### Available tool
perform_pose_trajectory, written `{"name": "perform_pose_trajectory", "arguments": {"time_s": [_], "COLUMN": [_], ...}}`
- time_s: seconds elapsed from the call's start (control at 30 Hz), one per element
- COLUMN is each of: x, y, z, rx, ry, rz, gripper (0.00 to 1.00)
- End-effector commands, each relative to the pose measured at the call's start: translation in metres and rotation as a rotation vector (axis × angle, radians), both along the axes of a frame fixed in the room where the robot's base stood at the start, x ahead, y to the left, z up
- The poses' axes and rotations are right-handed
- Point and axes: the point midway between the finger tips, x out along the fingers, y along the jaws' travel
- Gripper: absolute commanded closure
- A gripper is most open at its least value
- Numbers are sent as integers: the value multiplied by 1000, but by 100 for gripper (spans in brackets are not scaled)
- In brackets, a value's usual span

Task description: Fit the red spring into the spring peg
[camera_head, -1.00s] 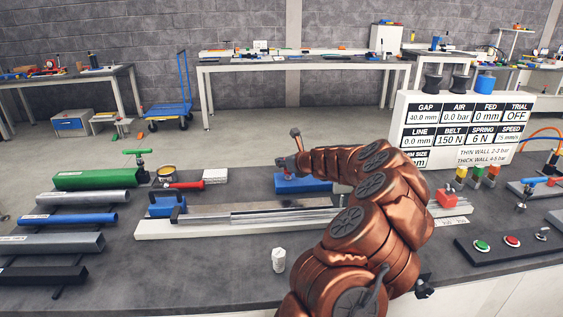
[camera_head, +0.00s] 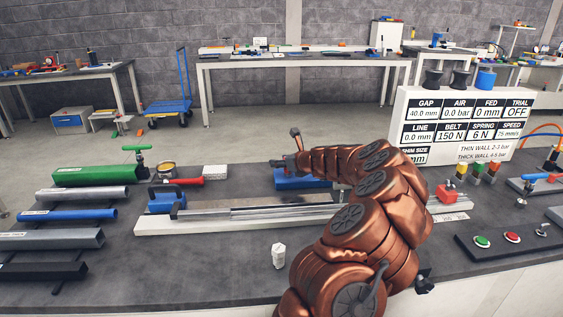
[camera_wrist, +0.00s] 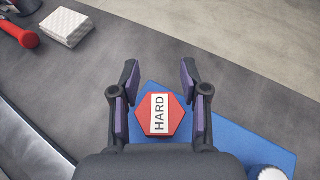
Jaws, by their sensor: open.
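In the wrist view a red hexagonal piece (camera_wrist: 174,116) with a white label reading HARD sits over a blue plate (camera_wrist: 228,127). It appears to be the red spring's top; no coils show. My gripper (camera_wrist: 158,75) is open, with its two dark fingers on either side of the red piece and a gap visible at each side. In the head view the blue block (camera_head: 310,183) stands behind the long rail, partly hidden by my arm. I cannot identify the spring peg with certainty in either view.
A long metal rail on a white base (camera_head: 185,224) runs in front of the blue block. A red-handled tool (camera_head: 187,181) and a white block (camera_head: 215,171) lie to the left. The display panel (camera_head: 408,103) stands at right. A small white piece (camera_head: 278,256) stands in front.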

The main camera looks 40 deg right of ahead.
Motion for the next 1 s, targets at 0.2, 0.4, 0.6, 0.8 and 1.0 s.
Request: {"name": "perform_pose_trajectory", "arguments": {"time_s": [0.2,0.4,0.6,0.8,1.0], "x": [0,-5,-25,-50,-75], "y": [0,0,1,4,6], "z": [0,3,11,23,33], "rx": [0,1,0,-1,0], "ry": [0,-1,-1,-2,0], "rz": [0,0,-2,-1,-2], "gripper": [52,52,52,52,52]}}
